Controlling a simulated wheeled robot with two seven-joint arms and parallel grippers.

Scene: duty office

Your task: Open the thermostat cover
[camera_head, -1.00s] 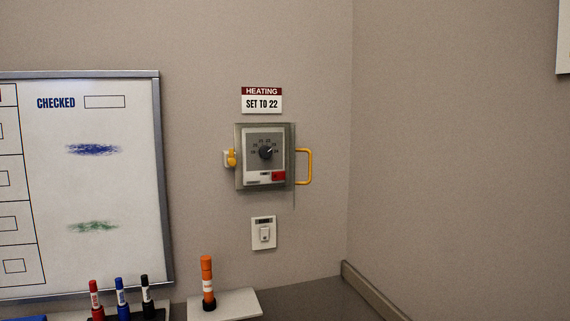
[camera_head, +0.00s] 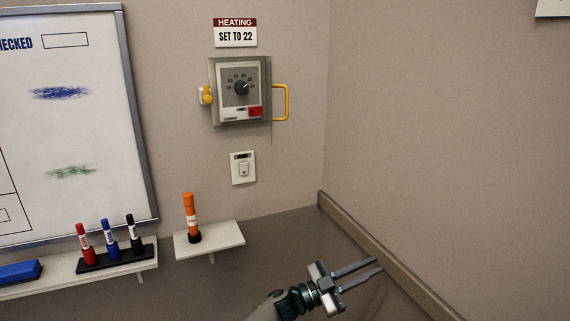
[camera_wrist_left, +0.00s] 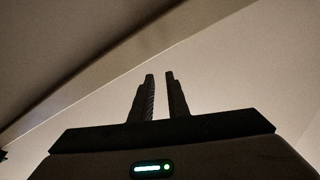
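The thermostat (camera_head: 240,88) hangs on the back wall, with a dark dial and a red patch on its pale face. A see-through cover (camera_head: 266,88) lies over it, looking shut. The cover has a yellow handle (camera_head: 287,102) on its right side. A yellow latch-like piece (camera_head: 206,95) sits on the left side. My left gripper (camera_head: 379,266) is below and right of the cover, well away from it. Its two fingers are apart and empty. They also show apart in the left wrist view (camera_wrist_left: 160,76). My right gripper is not in view.
A "SET TO 22" sign (camera_head: 235,33) is above the thermostat and a switch (camera_head: 243,168) below. A small shelf (camera_head: 226,237) holds an orange stick (camera_head: 190,216). A whiteboard (camera_head: 88,120) and marker tray (camera_head: 95,265) are left.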

